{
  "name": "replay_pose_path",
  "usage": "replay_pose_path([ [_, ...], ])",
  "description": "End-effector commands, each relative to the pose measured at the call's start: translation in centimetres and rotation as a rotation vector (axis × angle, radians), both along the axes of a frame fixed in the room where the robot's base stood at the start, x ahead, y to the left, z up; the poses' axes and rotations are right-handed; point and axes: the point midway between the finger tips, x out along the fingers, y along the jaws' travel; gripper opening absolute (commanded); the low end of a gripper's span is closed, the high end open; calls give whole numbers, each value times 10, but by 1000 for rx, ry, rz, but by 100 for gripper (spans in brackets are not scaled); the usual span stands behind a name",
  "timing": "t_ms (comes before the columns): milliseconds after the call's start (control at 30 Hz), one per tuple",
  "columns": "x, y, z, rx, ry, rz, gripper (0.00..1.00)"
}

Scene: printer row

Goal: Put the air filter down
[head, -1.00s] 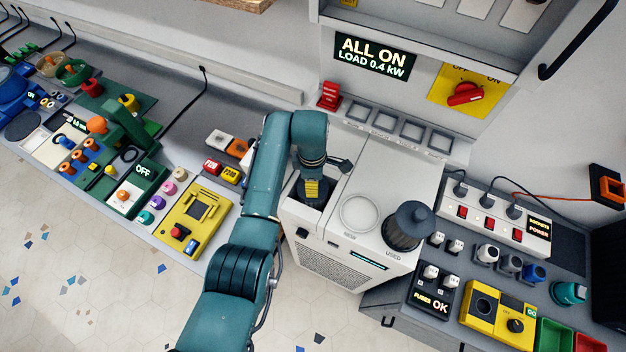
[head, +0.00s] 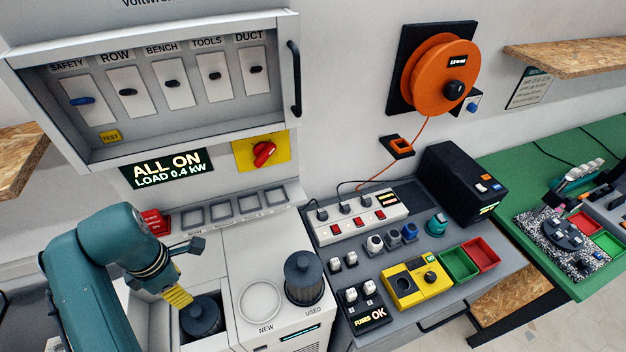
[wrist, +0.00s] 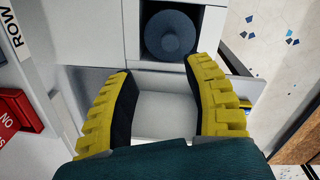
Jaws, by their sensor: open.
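A dark grey ribbed air filter (head: 203,318) sits in the square opening of the white cabinet (head: 240,270); it also shows in the wrist view (wrist: 170,34). A second dark filter (head: 303,279) stands upright on the place marked USED. The round place marked NEW (head: 260,300) is empty. My gripper (head: 183,298) is tilted beside the opening at its back left. In the wrist view its yellow fingers (wrist: 158,64) are wide apart with nothing between them, and the filter in the opening lies beyond the tips.
A breaker panel (head: 160,85) with an open front hangs above the cabinet. A red switch block (head: 152,222) and several square buttons line the cabinet's back. To the right, a grey bench holds a socket strip (head: 360,219), a yellow box (head: 416,284) and green and red bins.

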Motion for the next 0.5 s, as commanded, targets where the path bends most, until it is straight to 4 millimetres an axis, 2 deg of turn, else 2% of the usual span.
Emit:
replay_pose_path([
  [67,28,-17,11,85,-101,-156,51],
  [167,74,-56,44,289,-296,-472,51],
  [200,90,-77,63,392,-378,-610,51],
  [267,106,-113,96,560,-495,-804,51],
  [300,112,-138,122,681,-568,-924,51],
  [367,112,-179,162,878,-669,-1085,51],
  [400,106,-207,191,1019,-731,-1178,51],
  [467,86,-249,234,1245,-816,-1290,51],
  [500,68,-274,262,1398,-861,-1341,51],
])
